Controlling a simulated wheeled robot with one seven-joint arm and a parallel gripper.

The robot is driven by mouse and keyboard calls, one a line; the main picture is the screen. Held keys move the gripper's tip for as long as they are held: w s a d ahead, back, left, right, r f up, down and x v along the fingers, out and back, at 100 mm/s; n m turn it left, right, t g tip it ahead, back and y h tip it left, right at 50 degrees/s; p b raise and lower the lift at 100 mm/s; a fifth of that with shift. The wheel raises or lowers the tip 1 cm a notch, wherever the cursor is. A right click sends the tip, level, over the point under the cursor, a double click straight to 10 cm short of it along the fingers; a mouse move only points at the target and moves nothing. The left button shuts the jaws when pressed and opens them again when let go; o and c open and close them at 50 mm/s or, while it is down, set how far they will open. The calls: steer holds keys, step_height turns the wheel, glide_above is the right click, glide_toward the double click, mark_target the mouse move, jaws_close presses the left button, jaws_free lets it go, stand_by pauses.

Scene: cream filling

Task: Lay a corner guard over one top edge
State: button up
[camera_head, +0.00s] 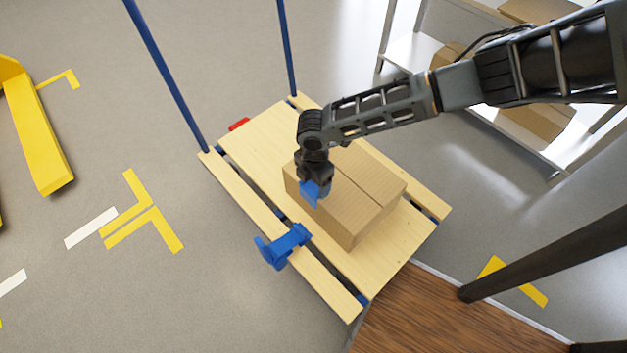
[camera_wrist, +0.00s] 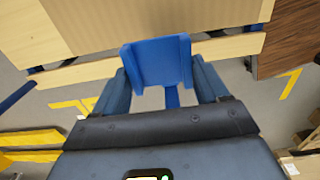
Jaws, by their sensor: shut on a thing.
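A closed cardboard box (camera_head: 360,195) sits on a light wooden cart deck (camera_head: 253,136). My gripper (camera_head: 313,180) is over the box's left part in the head view. It is shut on a blue corner guard (camera_head: 315,192), which shows between the fingers in the wrist view (camera_wrist: 160,62). The guard is at the box's near-left top edge in the head view. I cannot tell whether it touches the box. My gripper hides part of the box top and part of the guard.
A blue bracket-like piece (camera_head: 283,246) sits on the cart's near-left plank. Blue posts (camera_head: 165,75) rise from the cart's far end. A shelf with cartons (camera_head: 535,115) stands at the right, a yellow object (camera_head: 38,135) at the left. Grey floor lies open left of the cart.

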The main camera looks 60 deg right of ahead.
mark_target(318, 191)
steer(key=shift+s+d+f+b, duration=0.1)
steer(key=shift+d+f+b, duration=0.15)
steer(key=shift+f+b, duration=0.85)
steer(key=shift+s+d+f+b, duration=0.1)
steer(key=shift+d+f+b, duration=0.15)
steer(key=shift+f+b, duration=0.9)
steer(key=shift+d+f+b, duration=0.25)
steer(key=shift+f+b, duration=0.55)
steer(key=shift+f, duration=0.6)
steer(key=shift+s+d+f, duration=0.1)
steer(key=shift+d+f, duration=0.1)
steer(key=shift+d, duration=0.1)
steer(key=o, duration=1.1)
